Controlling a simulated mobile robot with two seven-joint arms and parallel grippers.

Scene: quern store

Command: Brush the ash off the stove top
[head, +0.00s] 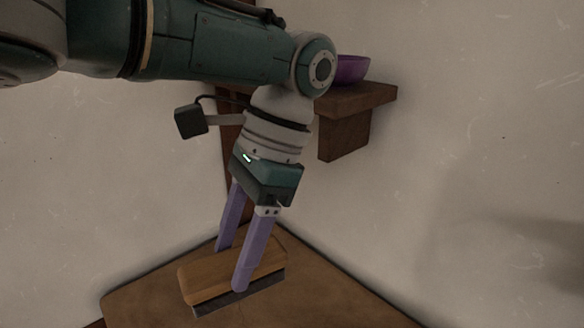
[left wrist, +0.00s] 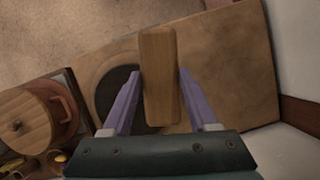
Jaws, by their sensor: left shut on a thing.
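My left gripper (head: 242,268) is shut on a brush (head: 205,283) with a wooden back and dark bristles. Its two purple fingers straddle the wooden back, which also shows between them in the left wrist view (left wrist: 158,70). The brush is over the brown stove top (head: 345,305), near its back corner; I cannot tell whether the bristles touch it. In the left wrist view the stove top (left wrist: 230,75) has a dark round patch or plate (left wrist: 108,92), partly hidden by the brush and a finger. I cannot make out separate ash. My right gripper is not in view.
Walls meet behind the stove top's corner. A purple bowl (head: 352,69) stands on a wooden shelf (head: 358,98) above, close to my left arm. In the left wrist view, a brown pot with a wooden lid (left wrist: 22,122) stands at the left.

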